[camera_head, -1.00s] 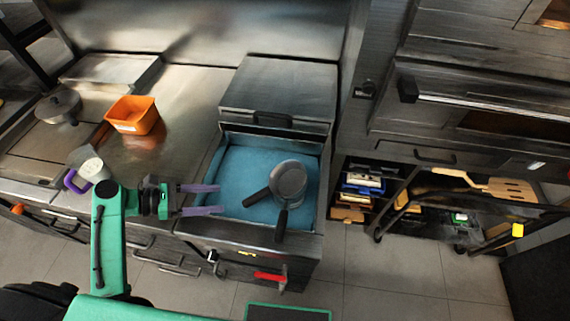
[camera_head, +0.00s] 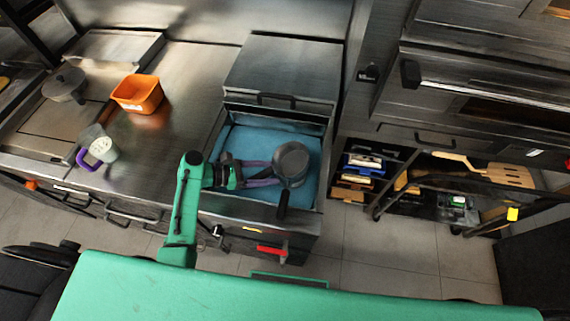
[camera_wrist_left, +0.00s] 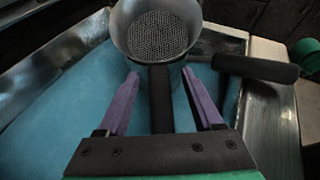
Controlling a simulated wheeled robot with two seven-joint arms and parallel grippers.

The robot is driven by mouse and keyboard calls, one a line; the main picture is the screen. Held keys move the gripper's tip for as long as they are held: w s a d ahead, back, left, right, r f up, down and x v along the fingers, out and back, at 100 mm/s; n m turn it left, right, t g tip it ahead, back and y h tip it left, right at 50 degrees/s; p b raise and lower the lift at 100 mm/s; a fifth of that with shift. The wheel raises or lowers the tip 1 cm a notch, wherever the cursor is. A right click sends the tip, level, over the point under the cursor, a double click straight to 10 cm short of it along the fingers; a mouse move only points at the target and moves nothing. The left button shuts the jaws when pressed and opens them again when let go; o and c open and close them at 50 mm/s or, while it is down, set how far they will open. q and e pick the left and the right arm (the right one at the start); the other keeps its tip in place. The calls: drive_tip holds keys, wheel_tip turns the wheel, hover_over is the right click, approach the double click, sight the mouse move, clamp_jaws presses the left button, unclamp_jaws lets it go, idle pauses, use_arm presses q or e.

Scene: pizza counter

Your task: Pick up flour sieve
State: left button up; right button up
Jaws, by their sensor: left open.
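The flour sieve (camera_head: 292,160) is a dark round bowl with a handle, lying in the blue-lined bin (camera_head: 231,140) of the counter. In the left wrist view its mesh (camera_wrist_left: 157,34) faces me, and its dark handle (camera_wrist_left: 160,100) runs between my fingers. My left gripper (camera_head: 273,173) is open, with its purple fingers on either side of that handle and tips close to the bowl. Gaps show on both sides of the handle. A second dark handle (camera_head: 283,206) sticks out toward the bin's front edge; what it belongs to is mostly hidden. My right gripper is not in view.
The bin has raised metal edges and a metal lid (camera_head: 283,68) behind it. An orange container (camera_head: 138,94), a white cup with a purple handle (camera_head: 102,149) and a lidded pot (camera_head: 64,85) stand on the counter left. A rack with a wooden peel (camera_head: 495,173) is at right.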

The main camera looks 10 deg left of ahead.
use_arm(q)
clamp_jaws()
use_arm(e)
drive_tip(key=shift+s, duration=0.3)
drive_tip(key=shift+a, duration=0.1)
